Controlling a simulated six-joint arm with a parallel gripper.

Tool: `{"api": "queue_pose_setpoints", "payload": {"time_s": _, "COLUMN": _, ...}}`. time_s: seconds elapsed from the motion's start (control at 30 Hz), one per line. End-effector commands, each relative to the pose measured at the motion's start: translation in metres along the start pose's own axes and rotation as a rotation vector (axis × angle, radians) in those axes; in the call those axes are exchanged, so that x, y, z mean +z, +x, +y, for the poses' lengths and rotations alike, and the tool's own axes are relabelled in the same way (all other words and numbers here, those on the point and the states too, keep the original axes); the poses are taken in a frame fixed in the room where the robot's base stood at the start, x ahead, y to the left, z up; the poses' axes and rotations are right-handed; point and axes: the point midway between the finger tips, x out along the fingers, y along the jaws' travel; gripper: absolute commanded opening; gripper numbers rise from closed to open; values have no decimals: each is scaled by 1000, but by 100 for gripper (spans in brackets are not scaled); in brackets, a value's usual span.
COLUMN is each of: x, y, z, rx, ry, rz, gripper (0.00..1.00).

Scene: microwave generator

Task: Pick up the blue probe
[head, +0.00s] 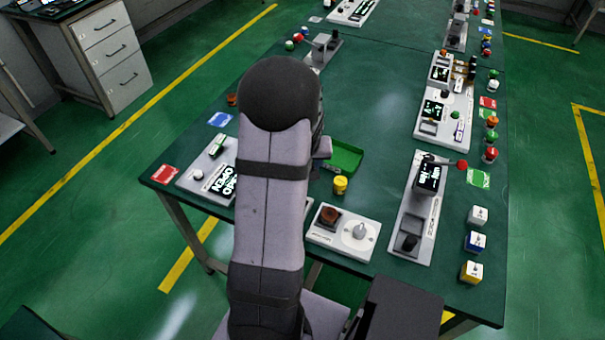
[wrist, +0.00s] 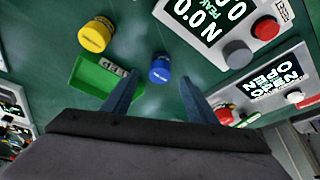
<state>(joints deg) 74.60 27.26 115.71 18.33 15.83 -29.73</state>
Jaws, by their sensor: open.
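The blue probe (wrist: 161,70) is a short blue cylinder standing on the green table in the wrist view. My gripper (wrist: 160,81) is open, with one dark finger on each side of the probe in the picture. The probe appears beyond the fingertips, and I cannot tell the exact gap in depth. Nothing is held. In the head view my arm hides the blue probe and most of my gripper.
A green tray (wrist: 84,84) lies left of the probe, close to the left finger. A yellow cylinder (wrist: 95,36) stands beyond it; it also shows in the head view (head: 340,185). A display panel (wrist: 195,18) with red and grey buttons is at upper right. Another panel (wrist: 262,88) is at right.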

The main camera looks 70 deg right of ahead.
Motion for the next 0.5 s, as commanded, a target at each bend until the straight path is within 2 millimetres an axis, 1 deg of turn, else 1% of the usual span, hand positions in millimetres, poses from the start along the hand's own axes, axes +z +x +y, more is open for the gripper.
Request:
{"api": "queue_pose_setpoints", "payload": {"time_s": 0.13, "x": 0, "y": 2, "z": 0, "rx": -1, "ry": 0, "rz": 0, "gripper": 53}}
{"api": "queue_pose_setpoints", "payload": {"time_s": 0.23, "x": 1, "y": 8, "z": 0, "rx": -2, "ry": 0, "rz": -3, "gripper": 53}}
{"api": "queue_pose_setpoints", "payload": {"time_s": 0.5, "x": 3, "y": 39, "z": 0, "rx": -1, "ry": -1, "rz": -3, "gripper": 53}}
